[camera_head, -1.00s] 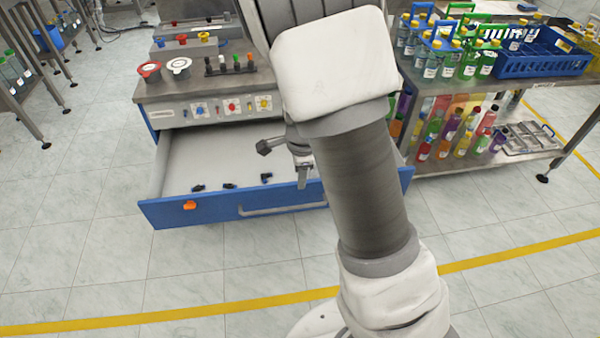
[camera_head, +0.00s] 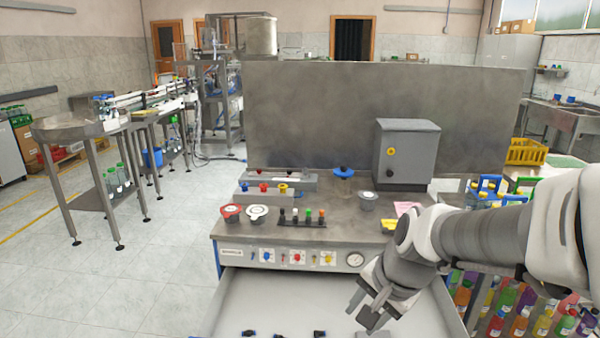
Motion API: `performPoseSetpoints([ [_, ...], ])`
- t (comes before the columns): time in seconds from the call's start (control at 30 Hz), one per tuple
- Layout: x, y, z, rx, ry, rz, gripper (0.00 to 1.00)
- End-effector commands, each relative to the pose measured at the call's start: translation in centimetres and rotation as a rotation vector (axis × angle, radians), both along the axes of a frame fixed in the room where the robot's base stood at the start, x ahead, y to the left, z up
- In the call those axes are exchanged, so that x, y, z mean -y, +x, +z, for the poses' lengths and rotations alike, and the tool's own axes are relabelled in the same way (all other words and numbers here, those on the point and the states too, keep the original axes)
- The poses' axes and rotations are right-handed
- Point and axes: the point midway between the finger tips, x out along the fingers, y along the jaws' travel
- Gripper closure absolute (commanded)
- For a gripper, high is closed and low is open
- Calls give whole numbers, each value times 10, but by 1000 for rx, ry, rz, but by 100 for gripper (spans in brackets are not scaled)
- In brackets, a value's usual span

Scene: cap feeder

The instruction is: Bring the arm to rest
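My arm (camera_head: 470,235) reaches in from the right in the head view, bent so that its end points down and left. My gripper (camera_head: 364,309) is over the right part of the open drawer (camera_head: 270,291), in front of the feeder machine (camera_head: 232,256). Its two fingers show apart, with nothing seen between them. The gripper appears to be above the drawer floor; its exact height is hard to tell. Small dark parts (camera_head: 319,333) lie in the drawer at the bottom edge of the view.
The machine top holds a red-rimmed cup (camera_head: 231,212), a white-lidded cup (camera_head: 257,213), a rack of coloured caps (camera_head: 302,219) and a grey box (camera_head: 404,153). Shelves with coloured bottles (camera_head: 497,322) stand at the right, below my arm. The floor (camera_head: 120,290) at left is clear.

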Motion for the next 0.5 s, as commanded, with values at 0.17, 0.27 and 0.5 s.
performPoseSetpoints([
  [0.17,7,-38,55,105,-106,234,55],
  [0.27,11,-59,77,154,-188,360,55],
  [0.5,24,-103,111,226,-392,592,55],
])
